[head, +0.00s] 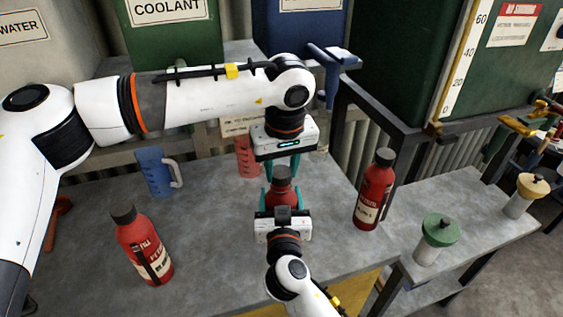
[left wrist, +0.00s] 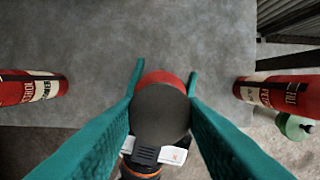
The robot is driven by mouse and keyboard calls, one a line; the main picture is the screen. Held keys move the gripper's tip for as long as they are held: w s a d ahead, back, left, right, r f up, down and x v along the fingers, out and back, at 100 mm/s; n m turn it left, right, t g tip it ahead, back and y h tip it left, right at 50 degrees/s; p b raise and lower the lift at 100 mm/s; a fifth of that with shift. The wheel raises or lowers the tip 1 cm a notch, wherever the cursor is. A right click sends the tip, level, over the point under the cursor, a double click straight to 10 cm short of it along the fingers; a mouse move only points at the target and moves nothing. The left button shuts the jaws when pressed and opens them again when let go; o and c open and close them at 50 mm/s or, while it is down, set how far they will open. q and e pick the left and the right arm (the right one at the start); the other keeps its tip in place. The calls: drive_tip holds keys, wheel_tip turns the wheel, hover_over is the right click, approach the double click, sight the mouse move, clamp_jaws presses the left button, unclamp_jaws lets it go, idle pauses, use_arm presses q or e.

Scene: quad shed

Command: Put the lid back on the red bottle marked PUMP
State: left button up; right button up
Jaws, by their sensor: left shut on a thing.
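A red bottle (head: 281,192) stands upright at the middle of the grey bench; its label is hidden, so I cannot read PUMP on it. My right gripper (head: 281,200) comes from the front, its teal fingers against both sides of the bottle. My left gripper (head: 283,165) points down over the bottle's top. In the left wrist view its teal fingers are shut on a round dark lid (left wrist: 160,113), with red of the bottle (left wrist: 162,78) behind it. Whether the lid is seated on the neck or just above it I cannot tell.
Red bottles with dark caps stand left (head: 143,247) and right (head: 374,190). Behind are a blue jug (head: 155,170) and a red jug (head: 246,157). A green-topped container (head: 436,238) and a tan-topped one (head: 525,195) stand at right. The bench between left bottle and centre is clear.

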use_arm(q)
drive_tip(key=shift+f, duration=0.55)
idle(0.4)
use_arm(e)
clamp_jaws()
use_arm(q)
drive_tip(key=m+h, duration=0.1)
drive_tip(key=m, duration=0.5)
drive_tip(key=shift+a, duration=0.1)
drive_tip(key=m, duration=0.4)
drive_tip(key=shift+a+h, duration=0.1)
drive_tip(key=shift+h, duration=0.2)
drive_tip(key=m, duration=0.3)
drive_tip(key=shift+m+g, duration=0.3)
drive_tip(key=shift+w, duration=0.1)
drive_tip(key=o, duration=0.9)
